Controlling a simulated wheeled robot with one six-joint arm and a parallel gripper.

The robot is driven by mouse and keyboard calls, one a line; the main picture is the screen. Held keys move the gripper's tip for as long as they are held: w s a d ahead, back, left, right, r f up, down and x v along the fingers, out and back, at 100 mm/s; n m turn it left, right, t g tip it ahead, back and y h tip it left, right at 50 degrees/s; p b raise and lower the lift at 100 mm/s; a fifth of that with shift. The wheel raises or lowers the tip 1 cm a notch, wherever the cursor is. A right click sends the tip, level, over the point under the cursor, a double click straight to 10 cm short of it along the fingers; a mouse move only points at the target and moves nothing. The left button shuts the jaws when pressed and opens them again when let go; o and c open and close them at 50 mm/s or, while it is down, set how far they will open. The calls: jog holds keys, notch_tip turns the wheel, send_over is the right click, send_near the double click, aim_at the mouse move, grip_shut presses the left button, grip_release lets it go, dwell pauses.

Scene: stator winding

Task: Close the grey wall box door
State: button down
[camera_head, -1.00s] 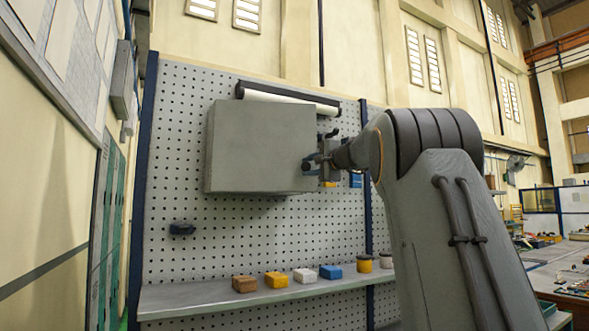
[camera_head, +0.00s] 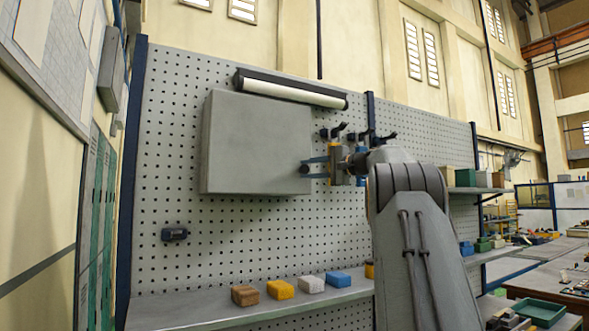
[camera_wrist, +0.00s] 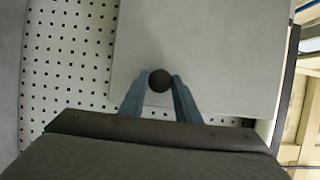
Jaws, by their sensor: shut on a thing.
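The grey wall box (camera_head: 215,188) hangs on the perforated panel, with its flat grey door (camera_head: 255,140) facing me. I see no clear gap at the door's edge, but cannot tell whether it is fully flush. My gripper (camera_head: 310,168) reaches in from the right at the door's right edge. In the wrist view, the blue fingers of my gripper (camera_wrist: 160,92) are shut on the dark round knob (camera_wrist: 160,80), one on each side. The door (camera_wrist: 215,50) fills the right part of that view. The box's inside is hidden.
A white lamp tube (camera_head: 290,88) sits just above the box. Dark hooks (camera_head: 338,131) stick out right of it. A shelf (camera_head: 215,307) below holds several coloured blocks. A small dark fixture (camera_head: 175,234) is at the lower left. The panel below the box is clear.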

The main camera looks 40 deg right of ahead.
jog(key=shift+w+r, duration=0.1)
jog(key=shift+r, duration=0.15)
jog(key=c, duration=1.6)
grip_release()
jog(key=shift+w, duration=0.1)
jog(key=shift+o, duration=1.2)
jog(key=shift+w+f, duration=0.15)
jog(key=shift+w, duration=0.05)
jog(key=shift+s, duration=0.1)
jog(key=shift+s+d+f, duration=0.1)
jog(key=shift+s+d, duration=0.05)
jog(key=b+v, duration=0.3)
jog(key=v, duration=0.4)
jog(key=shift+s+b, duration=0.25)
jog(key=shift+b, duration=0.15)
jog(key=shift+d, duration=0.1)
